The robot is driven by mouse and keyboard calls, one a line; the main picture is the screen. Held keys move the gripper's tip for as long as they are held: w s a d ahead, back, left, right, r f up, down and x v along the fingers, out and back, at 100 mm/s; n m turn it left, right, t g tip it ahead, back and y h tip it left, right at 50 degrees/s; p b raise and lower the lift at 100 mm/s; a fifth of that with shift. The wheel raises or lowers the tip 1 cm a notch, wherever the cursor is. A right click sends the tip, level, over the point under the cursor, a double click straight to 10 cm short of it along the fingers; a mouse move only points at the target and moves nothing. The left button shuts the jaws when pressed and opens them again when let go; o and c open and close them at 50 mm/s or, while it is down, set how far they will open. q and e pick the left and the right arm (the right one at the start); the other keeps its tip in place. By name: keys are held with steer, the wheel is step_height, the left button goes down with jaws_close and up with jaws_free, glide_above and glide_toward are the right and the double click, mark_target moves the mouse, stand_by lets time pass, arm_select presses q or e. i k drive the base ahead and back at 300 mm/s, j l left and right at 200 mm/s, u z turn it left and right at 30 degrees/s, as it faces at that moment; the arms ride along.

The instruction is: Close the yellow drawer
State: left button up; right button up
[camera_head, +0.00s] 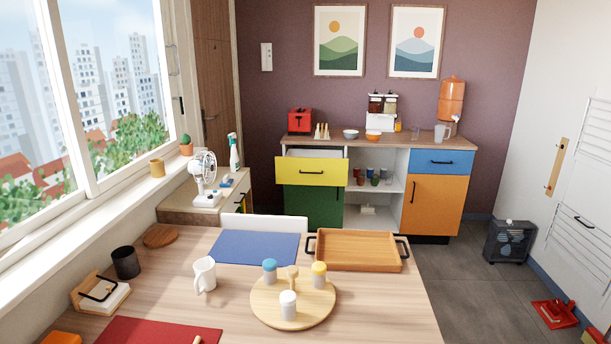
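The yellow drawer (311,172) is in the cabinet against the back wall, at its upper left, above a green door (311,204). It stands pulled out, with its open top showing behind the yellow front. A dark handle (312,172) is on its front. Neither of my grippers shows in the head view, so nothing of mine is seen touching the drawer.
A wooden table (390,310) fills the foreground, with a wooden tray (354,250), a round board (265,308) and a white mug (204,274). A white chair back (266,223) stands behind it. A dark wheeled box (509,241) stands by the right wall.

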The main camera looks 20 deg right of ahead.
mark_target(299, 166)
steer(key=z, duration=0.75)
steer(key=l+z, duration=0.25)
steer(key=l, duration=0.15)
steer(key=i+l+z, duration=0.15)
steer(key=l+z, duration=0.15)
steer(key=i+l+z, duration=0.1)
steer(key=l+z, duration=0.15)
steer(key=l, duration=0.25)
steer(key=i+l+z, duration=0.35)
steer(key=i+l, duration=0.75)
steer(key=i+j+u, duration=0.1)
steer(key=i+u, duration=0.6)
steer(key=i+l+u, duration=0.2)
steer(key=i+u, duration=0.15)
steer(key=i, duration=0.15)
steer(key=i+u, duration=0.2)
steer(key=i, duration=0.65)
steer(key=i+l+u, duration=0.2)
steer(key=i, duration=0.6)
